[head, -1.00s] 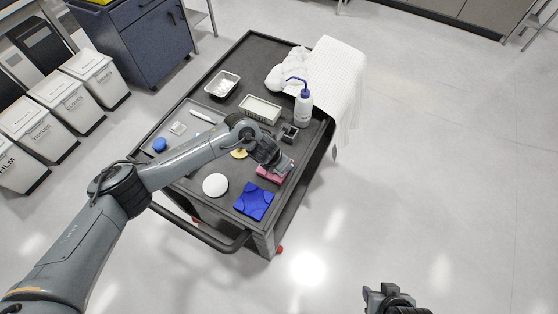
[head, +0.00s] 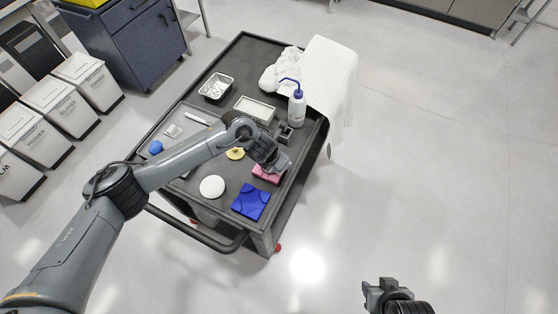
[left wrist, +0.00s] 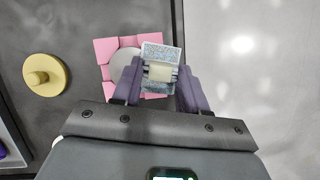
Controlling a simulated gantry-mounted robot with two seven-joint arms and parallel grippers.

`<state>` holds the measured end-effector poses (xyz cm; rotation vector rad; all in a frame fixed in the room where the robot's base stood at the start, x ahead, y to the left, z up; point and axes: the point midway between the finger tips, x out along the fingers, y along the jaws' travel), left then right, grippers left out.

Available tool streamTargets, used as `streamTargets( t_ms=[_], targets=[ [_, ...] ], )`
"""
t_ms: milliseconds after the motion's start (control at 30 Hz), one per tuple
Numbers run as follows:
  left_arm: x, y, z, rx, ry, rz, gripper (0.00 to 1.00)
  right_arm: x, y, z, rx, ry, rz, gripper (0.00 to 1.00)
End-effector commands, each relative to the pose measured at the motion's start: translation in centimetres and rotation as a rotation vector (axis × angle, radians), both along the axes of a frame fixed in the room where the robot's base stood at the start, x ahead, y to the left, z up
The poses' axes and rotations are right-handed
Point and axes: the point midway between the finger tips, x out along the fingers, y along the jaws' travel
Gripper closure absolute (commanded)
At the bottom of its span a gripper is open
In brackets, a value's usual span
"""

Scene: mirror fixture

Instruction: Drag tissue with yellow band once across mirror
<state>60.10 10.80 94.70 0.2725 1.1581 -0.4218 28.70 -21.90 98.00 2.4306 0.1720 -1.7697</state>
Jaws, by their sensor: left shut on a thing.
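The tissue (left wrist: 161,57) is a folded grey-blue speckled piece with a pale yellow band (left wrist: 161,72). My left gripper (left wrist: 160,80) is shut on it at the band; the left gripper also shows in the head view (head: 276,162). A pink fixture (left wrist: 104,48) holds a round grey mirror (left wrist: 122,60). The tissue overlaps the right part of the mirror in the left wrist view; I cannot tell whether they touch. In the head view the pink fixture (head: 265,177) is partly hidden under the gripper. My right gripper (head: 382,290) is at the bottom, away from the cart.
The dark cart (head: 272,58) also carries a blue fixture (head: 250,202), a white disc (head: 212,187), a yellow knobbed disc (left wrist: 44,75), a wash bottle (head: 297,106), a metal tray (head: 216,87) and a white cloth (head: 332,75). Open floor lies to the right.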

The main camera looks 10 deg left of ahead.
Motion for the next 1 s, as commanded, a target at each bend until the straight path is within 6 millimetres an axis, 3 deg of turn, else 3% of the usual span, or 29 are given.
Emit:
streamTargets(
  t_ms=[500,1000],
  targets=[
    [0.0,0.0,4.4,0.000,0.000,-0.001,0.82,0.0,0.2,3.2,0.009,-0.001,-0.005,0.57],
    [0.0,0.0,4.8,0.000,0.000,0.000,0.82,0.0,0.1,3.5,0.004,0.000,-0.003,0.57]
  ],
)
